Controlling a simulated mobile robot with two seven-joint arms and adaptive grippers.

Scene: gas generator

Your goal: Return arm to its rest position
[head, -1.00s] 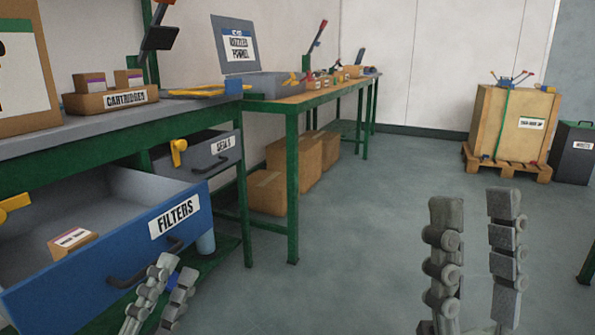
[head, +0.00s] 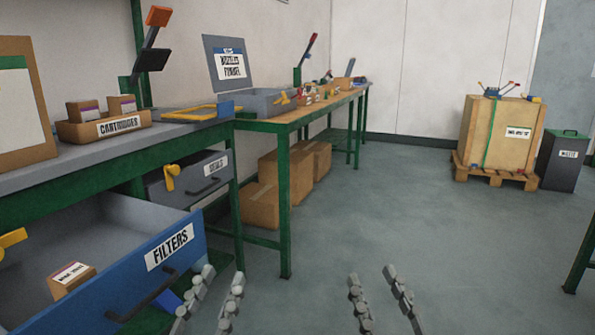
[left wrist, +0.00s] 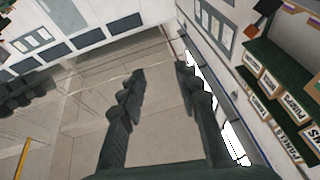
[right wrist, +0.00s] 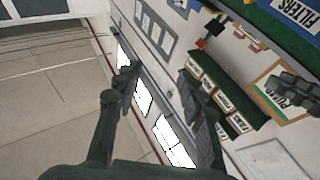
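My left gripper (head: 212,295) is low in the head view, just right of the open FILTERS drawer. Its fingers are apart with nothing between them, as the left wrist view (left wrist: 160,85) also shows. My right gripper (head: 375,295) is at the bottom centre over bare floor. Its fingers are apart and empty, also in the right wrist view (right wrist: 160,85). My arms behind the grippers are out of the head view.
The blue FILTERS drawer (head: 150,262) stands open with a small box (head: 72,280) inside. The SEALS drawer (head: 205,180) is partly open above. A green bench (head: 285,200) stands behind. A crate on a pallet (head: 495,135) is at the right. The middle floor is clear.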

